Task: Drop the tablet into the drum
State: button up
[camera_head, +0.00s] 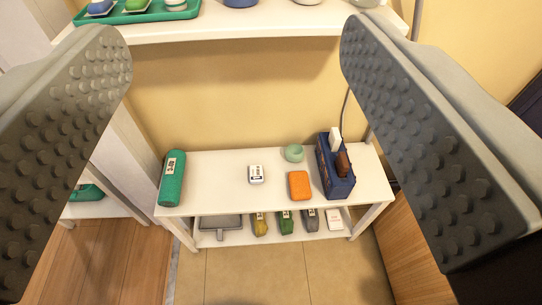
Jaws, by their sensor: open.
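My gripper (236,60) is open and empty, its two studded grey fingers wide apart at the left and right of the view. Which thing is the tablet I cannot tell for sure. A small white labelled block (256,174) and an orange block (299,185) lie on the lower white table, well beyond my fingers. No drum shows in view.
A dustpan-like grey tray (220,224) and several labelled containers stand below. The upper shelf (230,27) crosses the top. Floor is clear in front.

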jog(key=w+f+g, duration=0.3)
jog(key=w+f, duration=0.5)
jog(key=w, duration=0.3)
jog(key=g, duration=1)
send_over(257, 174)
jog(key=s, duration=0.3)
jog(key=f, duration=4.9)
jog(key=shift+s+d, duration=0.15)
jog(key=shift+d, duration=0.15)
jog(key=shift+a+x, duration=0.2)
jog(key=shift+x, duration=1.1)
jog(key=shift+a+x, duration=0.15)
jog(key=shift+x, duration=1.15)
jog(key=shift+c, duration=0.3)
jog(key=c, duration=1)
